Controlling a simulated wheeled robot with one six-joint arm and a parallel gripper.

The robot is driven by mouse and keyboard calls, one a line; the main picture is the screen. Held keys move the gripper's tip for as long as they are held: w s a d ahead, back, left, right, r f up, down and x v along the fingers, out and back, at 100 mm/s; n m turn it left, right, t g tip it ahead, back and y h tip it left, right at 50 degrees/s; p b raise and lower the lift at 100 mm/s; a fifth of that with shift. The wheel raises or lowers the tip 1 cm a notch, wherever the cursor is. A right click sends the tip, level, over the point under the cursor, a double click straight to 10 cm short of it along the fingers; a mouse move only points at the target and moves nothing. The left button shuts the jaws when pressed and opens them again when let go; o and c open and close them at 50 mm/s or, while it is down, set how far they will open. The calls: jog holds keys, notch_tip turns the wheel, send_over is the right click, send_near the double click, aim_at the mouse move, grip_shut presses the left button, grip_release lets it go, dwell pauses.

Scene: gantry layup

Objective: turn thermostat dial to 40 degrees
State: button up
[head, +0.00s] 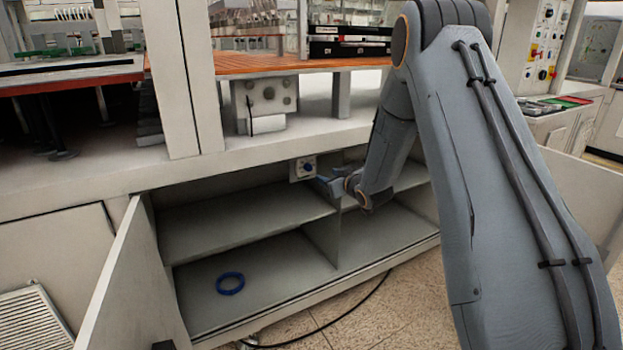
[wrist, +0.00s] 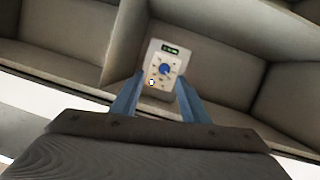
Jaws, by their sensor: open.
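The thermostat (wrist: 158,66) is a white plate with a small dark green display (wrist: 171,49) at its top and a round blue dial (wrist: 165,70) in its middle. The display's digits are too small to read. In the head view the thermostat (head: 303,168) is fixed under the top of the open cabinet, by the middle divider. My gripper (wrist: 155,90) is open and empty, with its two blue fingers spread toward the lower part of the plate. In the head view my gripper (head: 325,182) is just right of and below the thermostat. I cannot tell whether it touches.
The cabinet has a shelf (head: 240,222) and a vertical divider (head: 323,236) close to my gripper. A blue ring (head: 230,284) lies on the cabinet floor. The open left door (head: 125,285) stands out into the room. A black cable (head: 350,318) crosses the floor.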

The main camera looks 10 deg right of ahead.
aim_at(310, 168)
jog(key=shift+w+a+f+n+t+y+b, duration=0.35)
jog(key=shift+w+a+y, duration=0.2)
jog(key=shift+w, duration=1.2)
jog(key=shift+w+a+f+n+t+y+b, duration=0.25)
jog(key=shift+w+a+f+t+y, duration=0.35)
jog(key=shift+w, duration=1.2)
jog(key=shift+w+a+f+n+t+y+b, duration=0.3)
jog(key=shift+w+a, duration=0.4)
jog(key=shift+w, duration=1.05)
jog(key=shift+r, duration=0.1)
grip_shut()
